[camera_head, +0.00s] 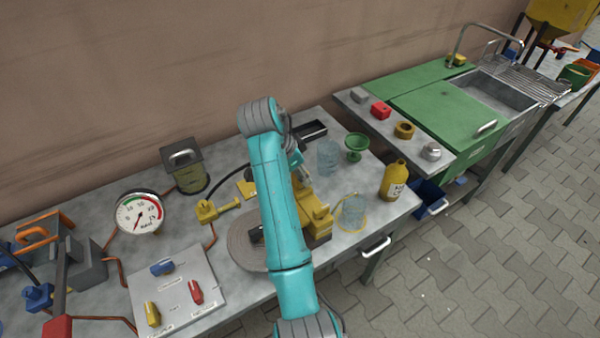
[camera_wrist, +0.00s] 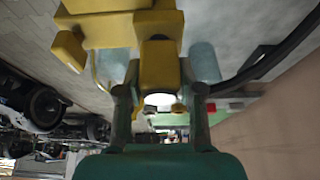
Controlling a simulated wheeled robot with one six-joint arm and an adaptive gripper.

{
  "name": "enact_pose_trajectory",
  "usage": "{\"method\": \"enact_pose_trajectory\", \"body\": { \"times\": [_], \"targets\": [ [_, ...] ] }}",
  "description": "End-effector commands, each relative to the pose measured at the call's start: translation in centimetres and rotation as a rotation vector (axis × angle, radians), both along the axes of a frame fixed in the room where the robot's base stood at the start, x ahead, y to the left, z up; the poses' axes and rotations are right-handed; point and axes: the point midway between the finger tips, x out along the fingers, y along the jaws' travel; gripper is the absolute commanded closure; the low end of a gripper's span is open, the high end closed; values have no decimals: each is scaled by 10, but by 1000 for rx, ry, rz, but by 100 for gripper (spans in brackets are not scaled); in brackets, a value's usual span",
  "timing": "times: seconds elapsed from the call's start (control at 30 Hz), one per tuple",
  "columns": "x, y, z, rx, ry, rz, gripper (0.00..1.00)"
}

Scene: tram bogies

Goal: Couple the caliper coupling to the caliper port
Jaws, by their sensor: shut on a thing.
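In the wrist view, my gripper (camera_wrist: 160,78) is shut on a yellow block, which I take to be the caliper coupling (camera_wrist: 160,62). A larger yellow body, apparently the caliper (camera_wrist: 108,28), lies right beyond it. I cannot tell whether the two touch or are joined. The port itself is not clearly visible. In the head view, the yellow caliper (camera_head: 314,208) stands at the right edge of a grey disc (camera_head: 243,250). My teal arm crosses in front of it and hides most of my gripper and the held coupling.
A black hose (camera_wrist: 268,62) curves beside my gripper. Left of my arm are a yellow fitting with a rod (camera_head: 213,209), a gauge (camera_head: 139,213), a lantern-like canister (camera_head: 185,168) and a switch panel (camera_head: 180,290). Right are glasses (camera_head: 328,156), a green goblet (camera_head: 356,145) and a yellow bottle (camera_head: 394,181).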

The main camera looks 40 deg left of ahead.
Motion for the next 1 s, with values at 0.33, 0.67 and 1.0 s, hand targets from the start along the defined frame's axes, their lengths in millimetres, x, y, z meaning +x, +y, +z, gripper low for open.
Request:
{"method": "enact_pose_trajectory", "body": {
  "times": [0.33,0.67,1.0],
  "targets": [
    [0,0,-1,0,0,0,94],
    [0,0,-7,0,0,0,94],
    [0,0,-12,0,0,0,56]
  ]
}}
